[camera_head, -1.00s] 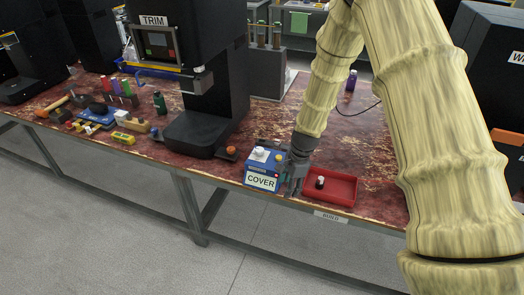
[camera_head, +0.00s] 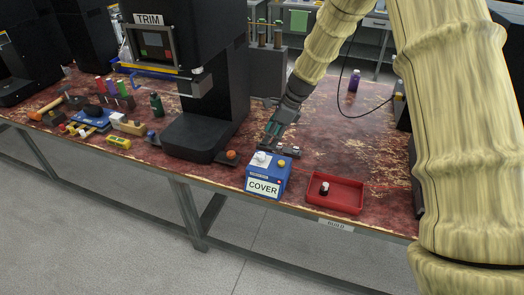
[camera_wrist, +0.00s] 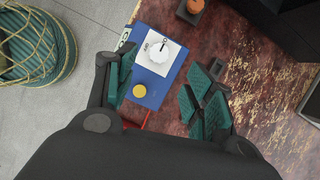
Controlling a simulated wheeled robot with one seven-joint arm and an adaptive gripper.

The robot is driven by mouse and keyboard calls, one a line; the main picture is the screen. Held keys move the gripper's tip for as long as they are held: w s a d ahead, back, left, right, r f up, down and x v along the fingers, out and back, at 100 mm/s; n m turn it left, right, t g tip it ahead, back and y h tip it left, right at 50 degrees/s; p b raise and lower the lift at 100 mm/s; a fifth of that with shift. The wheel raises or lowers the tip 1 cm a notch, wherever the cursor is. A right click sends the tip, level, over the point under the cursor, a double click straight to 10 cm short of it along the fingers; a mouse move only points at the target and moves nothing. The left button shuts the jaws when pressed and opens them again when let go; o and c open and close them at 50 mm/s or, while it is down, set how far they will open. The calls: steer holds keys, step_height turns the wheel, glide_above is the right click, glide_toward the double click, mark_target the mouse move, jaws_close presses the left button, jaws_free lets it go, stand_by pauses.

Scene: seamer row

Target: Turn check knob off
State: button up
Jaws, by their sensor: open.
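A white knob (camera_head: 262,158) sits on top of a blue box (camera_head: 275,178) whose front label reads COVER. In the wrist view the knob (camera_wrist: 157,49) is on a white plate with small markings I cannot read, and a short dark mark shows at its edge. A yellow button (camera_wrist: 139,91) is on the same box face. My gripper (camera_head: 272,132) is open and empty above and behind the box. In the wrist view its green-padded fingers (camera_wrist: 160,92) are spread, with the knob beyond them, apart from both.
A red tray (camera_head: 350,207) with a small black and white piece (camera_head: 324,188) stands right of the box. An orange knob (camera_head: 231,155) on a dark base is to the left, near the black TRIM machine (camera_head: 207,88). The table's front edge is close to the box.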

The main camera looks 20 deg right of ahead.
mark_target(262, 154)
steer(key=shift+d+p+x, duration=0.15)
steer(key=shift+p+x, duration=0.3)
steer(key=shift+x, duration=1.85)
steer(key=shift+d+p+x, duration=0.1)
steer(key=shift+p+x, duration=0.35)
steer(key=shift+x, duration=1.9)
steer(key=shift+s+f, duration=0.15)
steer(key=c, duration=1)
